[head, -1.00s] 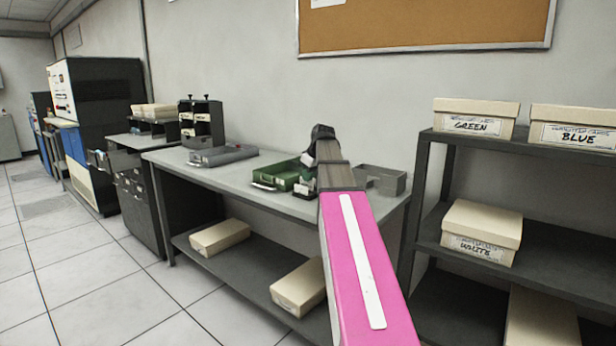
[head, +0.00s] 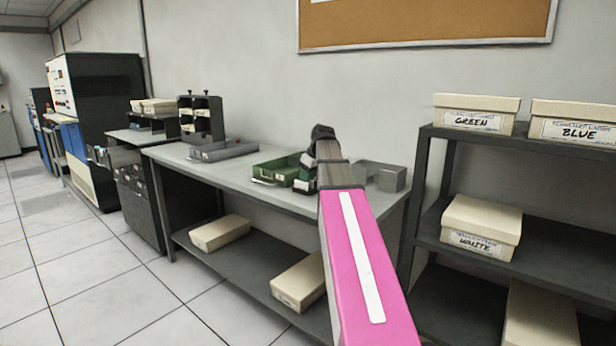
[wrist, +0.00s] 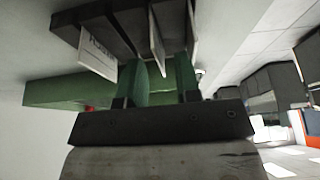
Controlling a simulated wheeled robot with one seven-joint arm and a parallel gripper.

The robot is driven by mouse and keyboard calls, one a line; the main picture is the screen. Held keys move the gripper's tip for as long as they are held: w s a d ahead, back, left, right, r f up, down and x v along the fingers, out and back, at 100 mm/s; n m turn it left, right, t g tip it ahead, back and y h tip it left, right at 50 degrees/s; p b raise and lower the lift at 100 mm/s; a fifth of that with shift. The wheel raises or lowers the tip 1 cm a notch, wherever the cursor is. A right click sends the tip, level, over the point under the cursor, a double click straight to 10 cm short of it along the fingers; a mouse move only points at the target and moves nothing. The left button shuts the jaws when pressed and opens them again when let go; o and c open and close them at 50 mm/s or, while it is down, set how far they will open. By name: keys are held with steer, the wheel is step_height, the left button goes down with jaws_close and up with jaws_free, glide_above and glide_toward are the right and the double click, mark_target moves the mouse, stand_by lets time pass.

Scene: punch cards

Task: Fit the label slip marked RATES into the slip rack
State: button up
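My gripper (wrist: 158,72) shows in the wrist view as two green fingers standing apart. A pale slip (wrist: 157,40) shows edge-on at the gap between the fingertips; I see no finger clearly pressed on it. Another white slip (wrist: 97,57) with dark lettering too blurred to read stands to the left, on a dark block-like holder (wrist: 120,25) that may be the slip rack. In the head view my pink arm hides most of the gripper. White labels (head: 304,186) show just left of it, beside the green tray (head: 265,171). I cannot read RATES anywhere.
A grey tray (head: 225,149) and a black card rack (head: 202,118) stand on the left of the table (head: 230,178). A grey open box (head: 388,178) stands right of my arm. Shelving (head: 425,180) with labelled boxes is close on the right. The table's middle left is clear.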

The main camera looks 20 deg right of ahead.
steer(key=shift+r, duration=0.1)
steer(key=v, duration=1)
steer(key=shift+r, duration=0.3)
steer(key=shift+s, duration=0.15)
